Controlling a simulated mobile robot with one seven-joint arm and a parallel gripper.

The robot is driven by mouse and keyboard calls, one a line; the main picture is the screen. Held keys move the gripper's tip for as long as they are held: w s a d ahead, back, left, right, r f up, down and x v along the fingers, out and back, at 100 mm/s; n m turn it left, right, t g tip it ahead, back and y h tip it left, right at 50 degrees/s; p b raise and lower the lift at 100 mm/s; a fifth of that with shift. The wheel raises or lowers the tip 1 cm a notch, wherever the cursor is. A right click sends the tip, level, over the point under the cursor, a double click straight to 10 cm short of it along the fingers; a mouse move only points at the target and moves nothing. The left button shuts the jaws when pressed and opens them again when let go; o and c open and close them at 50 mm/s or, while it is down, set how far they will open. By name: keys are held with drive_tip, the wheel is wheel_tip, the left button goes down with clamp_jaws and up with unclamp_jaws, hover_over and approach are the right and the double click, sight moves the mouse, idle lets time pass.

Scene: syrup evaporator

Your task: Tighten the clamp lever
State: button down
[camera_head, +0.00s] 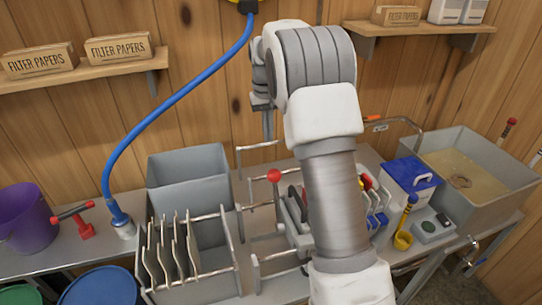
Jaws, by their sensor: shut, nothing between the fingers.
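A lever with a red ball knob (274,175), which looks like the clamp lever, stands upright on its metal stem at the middle of the bench. It rises beside metal rails and a grey body that my arm partly hides. My gripper (268,135) points down above and slightly left of the knob, apart from it in the picture. Its fingers are together and hold nothing. I cannot tell the depth gap between fingers and knob. The lower end of the lever is hard to make out.
A grey rack with upright plates (172,255) stands left of the lever, with a grey bin (188,165) behind. A blue hose (165,112) runs down to the bench at left. A red T-handled tool (86,229), blue-lidded box (411,172) and liquid-filled pan (490,205) flank the work.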

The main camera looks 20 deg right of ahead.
drive_tip(key=s+f+p, duration=0.1)
drive_tip(key=s+f, duration=0.2)
drive_tip(key=f, duration=0.5)
drive_tip(key=shift+s+f, duration=0.2)
drive_tip(key=shift+s, duration=0.2)
drive_tip(key=shift+s, duration=0.1)
idle(0.4)
